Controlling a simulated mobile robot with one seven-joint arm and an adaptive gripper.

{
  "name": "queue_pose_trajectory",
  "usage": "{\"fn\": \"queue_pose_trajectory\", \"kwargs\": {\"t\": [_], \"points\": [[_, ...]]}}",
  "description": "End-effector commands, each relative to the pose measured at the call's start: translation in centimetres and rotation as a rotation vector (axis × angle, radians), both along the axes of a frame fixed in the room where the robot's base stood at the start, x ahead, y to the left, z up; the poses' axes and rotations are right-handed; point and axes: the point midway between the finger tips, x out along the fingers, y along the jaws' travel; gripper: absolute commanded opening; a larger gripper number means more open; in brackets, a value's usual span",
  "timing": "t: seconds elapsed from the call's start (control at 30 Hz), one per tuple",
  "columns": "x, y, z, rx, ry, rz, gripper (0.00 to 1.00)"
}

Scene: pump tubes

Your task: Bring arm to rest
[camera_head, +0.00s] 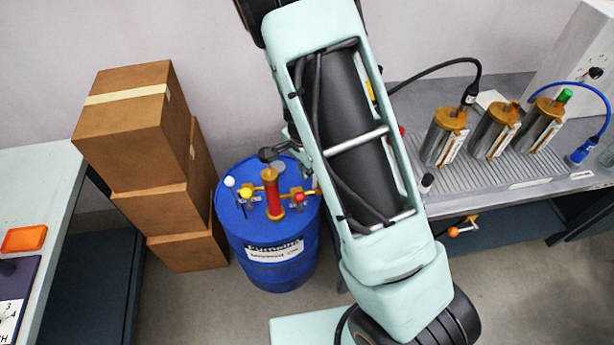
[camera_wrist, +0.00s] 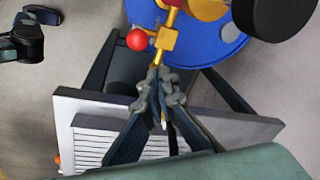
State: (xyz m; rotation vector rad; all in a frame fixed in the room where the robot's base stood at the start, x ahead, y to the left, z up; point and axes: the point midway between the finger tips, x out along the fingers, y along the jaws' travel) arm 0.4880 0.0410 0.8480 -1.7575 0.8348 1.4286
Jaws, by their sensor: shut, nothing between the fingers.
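My arm (camera_head: 397,272), pale green with dark joints, stands raised across the middle of the head view. My gripper (camera_wrist: 160,78) shows in the wrist view with its fingers together and nothing between them. Its tips appear close to the brass valve fitting (camera_wrist: 167,45) with a red ball knob (camera_wrist: 139,39); I cannot tell whether they touch. The fitting sits on the blue barrel (camera_head: 268,235), left of my arm, and has a red upright tube (camera_head: 273,198).
Stacked cardboard boxes (camera_head: 135,125) stand left of the barrel. A grey bench (camera_head: 490,190) on the right carries several metal cylinders with brass caps, cables and a ribbed surface. A pale table (camera_head: 55,190) with an orange tray (camera_head: 24,239) is at far left. Floor shows between the furniture.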

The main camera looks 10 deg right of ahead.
Motion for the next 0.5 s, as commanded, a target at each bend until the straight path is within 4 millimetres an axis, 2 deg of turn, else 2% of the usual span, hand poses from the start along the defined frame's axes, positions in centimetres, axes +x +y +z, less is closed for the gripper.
{"fn": "queue_pose_trajectory", "kwargs": {"t": [0.03,0.2,0.5], "points": [[-0.1,0.6,1.0,0.000,-0.004,0.005,0.00],[-0.6,2.0,3.5,0.000,-0.003,0.004,0.00],[-1.2,3.2,5.8,0.000,-0.003,-0.001,0.00]]}}
